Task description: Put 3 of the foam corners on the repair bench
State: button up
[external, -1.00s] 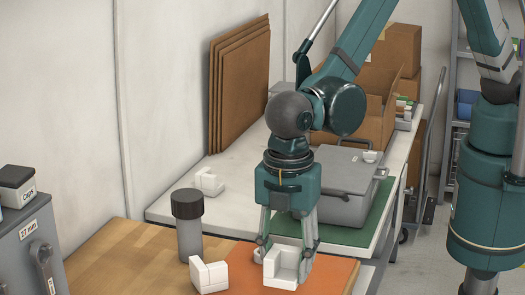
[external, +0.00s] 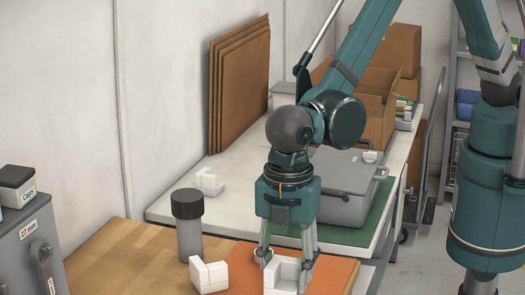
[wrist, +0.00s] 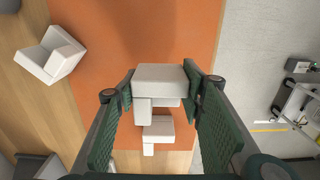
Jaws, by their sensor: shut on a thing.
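My gripper (external: 287,264) is shut on a white, blocky foam corner (external: 283,276), low over the orange mat; I cannot tell whether it touches the mat. In the wrist view the held corner (wrist: 160,77) sits between my fingertips (wrist: 162,84). A second foam corner (wrist: 158,131) lies on the mat close by, mostly hidden behind my gripper in the external view. A third (external: 208,276) rests at the mat's left edge, also in the wrist view (wrist: 50,55). Another (external: 208,182) lies on the white table. The wooden bench (external: 130,250) carries the orange mat (external: 335,272).
A dark-capped grey bottle (external: 188,228) stands on the wood, left of my gripper. The white table (external: 180,208) behind holds a grey lidded case (external: 345,185) on a green mat, and cardboard boxes (external: 375,95). Brown panels (external: 240,85) lean on the wall. A grey unit (external: 30,235) stands at left.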

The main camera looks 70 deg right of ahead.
aim_at(286, 279)
jog(key=shift+f+b, duration=0.45)
jog(key=shift+f, duration=1.75)
jog(key=shift+f+b, duration=0.35)
jog(key=shift+f, duration=0.15)
jog(key=o, duration=0.8)
jog(key=shift+r, duration=0.1)
jog(key=shift+r, duration=5.95)
